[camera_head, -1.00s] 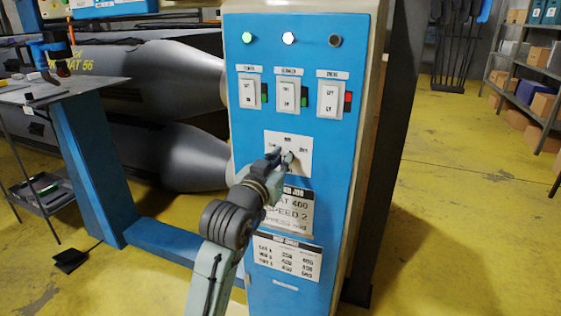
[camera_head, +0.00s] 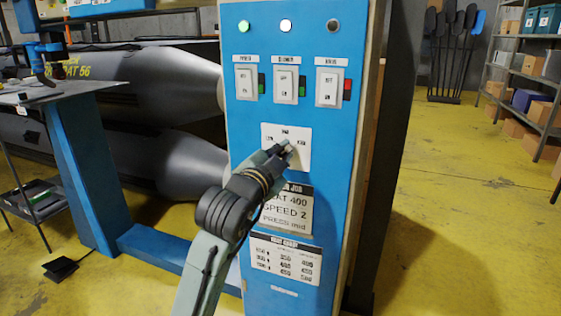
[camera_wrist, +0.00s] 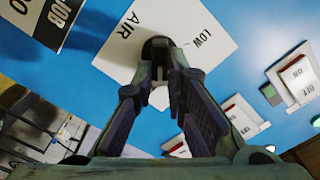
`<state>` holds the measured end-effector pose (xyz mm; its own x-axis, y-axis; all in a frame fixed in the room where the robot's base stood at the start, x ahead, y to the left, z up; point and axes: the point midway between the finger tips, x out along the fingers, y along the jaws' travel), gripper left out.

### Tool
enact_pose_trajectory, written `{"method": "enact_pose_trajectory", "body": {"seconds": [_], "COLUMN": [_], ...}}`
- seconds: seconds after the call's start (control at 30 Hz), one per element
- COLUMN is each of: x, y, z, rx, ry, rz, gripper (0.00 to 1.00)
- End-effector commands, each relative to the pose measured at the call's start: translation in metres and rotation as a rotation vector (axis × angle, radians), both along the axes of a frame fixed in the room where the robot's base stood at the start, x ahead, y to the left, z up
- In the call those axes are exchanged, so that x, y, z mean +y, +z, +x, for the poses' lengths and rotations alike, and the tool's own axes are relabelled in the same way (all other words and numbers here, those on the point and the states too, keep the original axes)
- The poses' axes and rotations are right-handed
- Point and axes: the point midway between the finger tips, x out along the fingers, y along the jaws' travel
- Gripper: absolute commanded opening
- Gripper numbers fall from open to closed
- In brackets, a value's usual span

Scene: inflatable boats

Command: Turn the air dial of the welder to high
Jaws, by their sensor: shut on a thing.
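The welder (camera_head: 335,190) is a tall blue panel in the head view. Its air dial (camera_wrist: 157,46) is a dark round knob in the wrist view, on a white plate (camera_head: 303,152) with labels; AIR and LOW are readable in the wrist view. My gripper (camera_head: 284,150) reaches the plate from below left. In the wrist view my gripper (camera_wrist: 160,80) has its fingertips closed together on the dial. The fingers hide much of the dial, and I cannot tell where it points.
Three white rocker switches (camera_head: 286,84) sit above the plate, under several lamps (camera_head: 286,26). A job card (camera_head: 290,212) and a chart (camera_head: 285,258) are below. A table (camera_head: 60,90) and grey boat tubes (camera_head: 165,80) stand left. Yellow floor (camera_head: 455,220) is clear at right.

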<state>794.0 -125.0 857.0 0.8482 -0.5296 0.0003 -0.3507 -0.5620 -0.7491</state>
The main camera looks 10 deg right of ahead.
Motion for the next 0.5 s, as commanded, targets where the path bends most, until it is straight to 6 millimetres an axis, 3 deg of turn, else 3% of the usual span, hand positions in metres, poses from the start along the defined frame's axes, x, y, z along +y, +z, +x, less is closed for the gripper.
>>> {"method": "enact_pose_trajectory", "body": {"seconds": [0.5], "x": [-0.0011], "y": [-0.0025], "z": [-0.0008], "rx": [-0.109], "ry": [-0.001], "rz": [0.176], "gripper": [0.00]}}
